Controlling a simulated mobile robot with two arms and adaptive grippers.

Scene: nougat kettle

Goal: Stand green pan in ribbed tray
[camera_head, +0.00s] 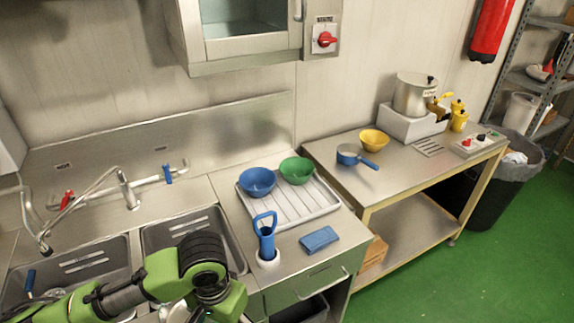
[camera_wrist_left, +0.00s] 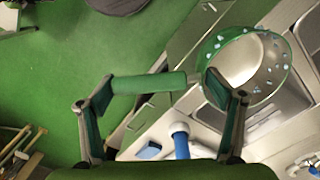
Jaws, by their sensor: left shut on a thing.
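In the left wrist view my left gripper (camera_wrist_left: 158,88) is shut on the green pan (camera_wrist_left: 246,66), with its green handle between the fingers. The pan's round bowl, green outside and silvery inside with pale spots, is at the right, beyond the right finger. In the head view my left arm reaches over the sink at the bottom; its fingers and the pan cannot be made out there. The ribbed tray (camera_head: 300,211) lies on the counter right of the sink. It holds a blue bowl (camera_head: 257,182) and a green bowl (camera_head: 296,170) at its back. My right gripper is out of view.
A blue tool (camera_head: 266,240) stands in a white holder in front of the tray, beside a blue sponge (camera_head: 319,239). The tray's front part is clear. A blue pan (camera_head: 356,155) and a yellow bowl (camera_head: 374,140) are on the right table. A faucet (camera_head: 128,188) rises behind the sinks.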

